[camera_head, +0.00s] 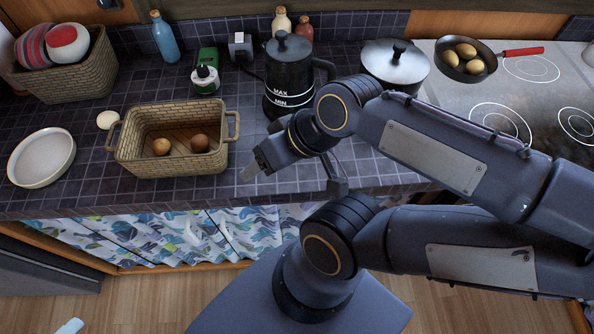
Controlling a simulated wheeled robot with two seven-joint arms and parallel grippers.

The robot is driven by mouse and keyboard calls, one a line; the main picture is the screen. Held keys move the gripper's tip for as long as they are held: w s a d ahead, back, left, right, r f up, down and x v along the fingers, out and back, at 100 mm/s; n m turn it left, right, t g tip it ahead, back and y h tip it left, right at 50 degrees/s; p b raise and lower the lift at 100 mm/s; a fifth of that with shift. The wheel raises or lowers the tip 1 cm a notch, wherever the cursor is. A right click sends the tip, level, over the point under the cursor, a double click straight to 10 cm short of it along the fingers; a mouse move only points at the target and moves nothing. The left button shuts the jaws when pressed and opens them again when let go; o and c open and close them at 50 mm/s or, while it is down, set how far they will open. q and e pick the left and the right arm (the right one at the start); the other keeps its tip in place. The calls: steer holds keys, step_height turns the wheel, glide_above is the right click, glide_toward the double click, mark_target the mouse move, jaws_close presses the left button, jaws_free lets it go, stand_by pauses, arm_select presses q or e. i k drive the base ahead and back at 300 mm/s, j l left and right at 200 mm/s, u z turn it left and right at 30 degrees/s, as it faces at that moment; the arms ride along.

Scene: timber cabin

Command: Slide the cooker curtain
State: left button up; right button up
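The curtain (135,240), white with blue, green and grey patterns, hangs below the counter's front edge. Its top is close under the edge, and its right part is hidden by my arm and body. Pale curved shapes near its middle may be folds or handles. My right arm comes in from the right and folds back over the counter. My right gripper (250,171) is above the counter's front part, right of the wicker basket, higher than the curtain and apart from it. Its finger opening is unclear. My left gripper is not identifiable.
A wicker basket (122,160) with two brown items stands near the front edge. A black kettle (287,85), lidded pot (394,63) and pan with a red handle (470,76) stand behind my arm. Wooden floor (150,300) is open before the curtain.

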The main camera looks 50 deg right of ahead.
mark_target(254, 232)
steer(key=k+l+z, duration=0.1)
steer(key=k+z, duration=0.2)
steer(key=z, duration=0.15)
steer(key=k+l+z, duration=0.25)
steer(key=z, duration=0.2)
